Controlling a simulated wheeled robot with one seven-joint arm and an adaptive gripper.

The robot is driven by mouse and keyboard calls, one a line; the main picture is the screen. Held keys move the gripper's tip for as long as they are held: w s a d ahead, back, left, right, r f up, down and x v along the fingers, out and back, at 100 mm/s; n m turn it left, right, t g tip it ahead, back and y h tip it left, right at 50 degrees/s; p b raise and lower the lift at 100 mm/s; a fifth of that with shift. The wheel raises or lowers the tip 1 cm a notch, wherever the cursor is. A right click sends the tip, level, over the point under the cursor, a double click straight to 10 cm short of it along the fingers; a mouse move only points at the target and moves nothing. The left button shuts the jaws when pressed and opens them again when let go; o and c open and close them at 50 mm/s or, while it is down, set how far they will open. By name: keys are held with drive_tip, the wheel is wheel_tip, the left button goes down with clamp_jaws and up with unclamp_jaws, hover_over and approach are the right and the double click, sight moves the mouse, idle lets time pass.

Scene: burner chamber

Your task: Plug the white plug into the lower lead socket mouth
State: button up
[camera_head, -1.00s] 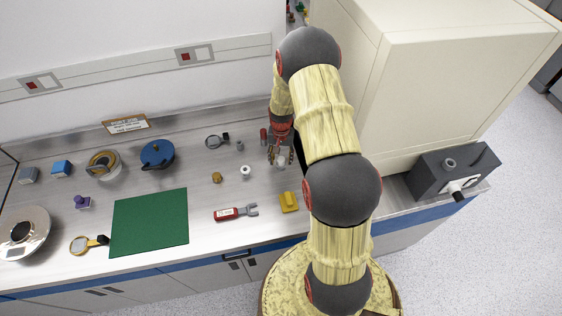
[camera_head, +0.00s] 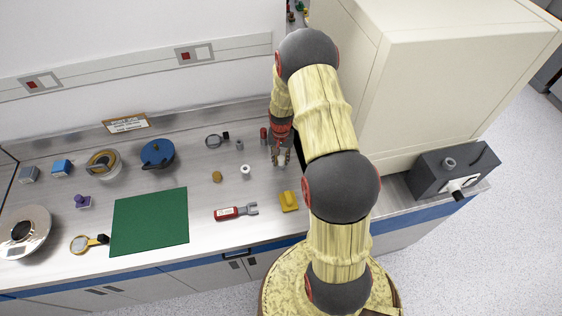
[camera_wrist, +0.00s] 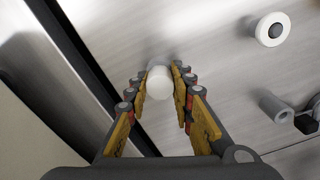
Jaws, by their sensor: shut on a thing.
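The white plug (camera_wrist: 160,82) shows in the wrist view as a short pale cylinder between my fingertips. My gripper (camera_wrist: 161,85) is shut on it, with a yellow-padded finger on each side. In the head view my gripper (camera_head: 281,160) points down at the bench near the cream cabinet, and the plug is mostly hidden by the fingers. Whether the plug touches the bench is hard to tell. I cannot make out the lower lead socket mouth for certain in either view.
A white ring-shaped piece (camera_head: 245,171) and a small grey cylinder (camera_head: 239,145) stand left of my gripper. A yellow block (camera_head: 289,201) and red-handled tool (camera_head: 236,212) lie in front. The cream cabinet (camera_head: 440,70) rises at right, beside a dark grey box (camera_head: 452,170).

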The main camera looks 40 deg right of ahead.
clamp_jaws()
drive_tip(key=shift+r, duration=0.15)
drive_tip(key=shift+r, duration=0.6)
drive_tip(key=s+r+b, duration=0.1)
drive_tip(key=s+r, duration=1)
drive_tip(key=s, duration=0.3)
drive_tip(key=shift+d+r, duration=0.3)
drive_tip(key=shift+o, duration=1.6)
unclamp_jaws()
drive_tip(key=c, duration=0.5)
clamp_jaws()
